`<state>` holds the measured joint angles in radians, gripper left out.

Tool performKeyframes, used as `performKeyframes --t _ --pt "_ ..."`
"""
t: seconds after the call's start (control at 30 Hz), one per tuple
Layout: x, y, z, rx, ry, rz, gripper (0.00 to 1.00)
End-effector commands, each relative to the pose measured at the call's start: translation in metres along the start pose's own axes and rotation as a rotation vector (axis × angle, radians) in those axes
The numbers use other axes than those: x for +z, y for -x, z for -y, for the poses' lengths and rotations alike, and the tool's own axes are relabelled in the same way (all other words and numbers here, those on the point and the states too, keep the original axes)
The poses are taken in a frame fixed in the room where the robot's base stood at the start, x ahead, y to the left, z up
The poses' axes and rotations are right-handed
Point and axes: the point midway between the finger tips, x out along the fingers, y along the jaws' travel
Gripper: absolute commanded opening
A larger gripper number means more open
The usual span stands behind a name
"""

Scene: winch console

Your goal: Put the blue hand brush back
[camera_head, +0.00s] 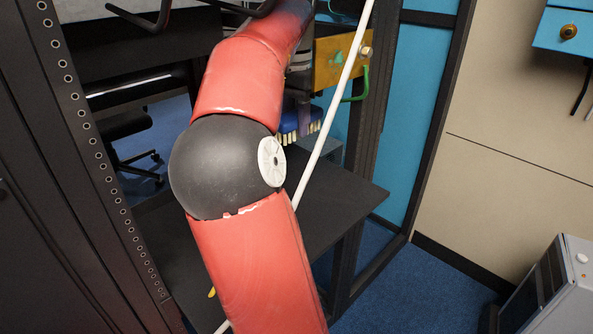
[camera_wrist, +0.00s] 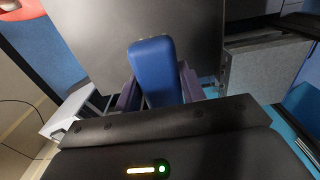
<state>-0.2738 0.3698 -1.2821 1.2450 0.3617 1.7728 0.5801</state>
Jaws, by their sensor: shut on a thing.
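The blue hand brush (camera_head: 288,121) shows partly behind my red arm in the head view, with its pale bristles pointing down. It is held above the dark shelf (camera_head: 345,188). In the wrist view its blue handle (camera_wrist: 153,65) stands between the purple fingers of my gripper (camera_wrist: 158,90), which is shut on it. In the head view only a little of the purple fingers (camera_head: 305,114) shows beside the brush. My arm hides the rest of the gripper. I cannot tell which place the brush belongs in.
A white pole (camera_head: 330,120) slants across in front of the shelf. A black perforated rack post (camera_head: 95,150) stands at the left. A yellow box (camera_head: 336,62) with a green cable is just above the brush. A grey box (camera_head: 560,290) sits at the lower right. The shelf's right part looks clear.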

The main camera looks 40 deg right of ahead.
Motion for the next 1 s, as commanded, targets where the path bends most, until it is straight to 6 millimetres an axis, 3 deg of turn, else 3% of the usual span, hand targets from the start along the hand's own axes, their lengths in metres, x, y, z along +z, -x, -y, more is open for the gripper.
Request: performKeyframes --t 0.2,0.63,1.0 --pt "0.001 -0.035 0.000 0.003 0.001 0.003 0.22" --pt "0.001 -0.088 0.000 0.002 0.001 0.002 0.22" --pt "0.000 -0.095 0.000 0.000 0.001 0.000 0.22"
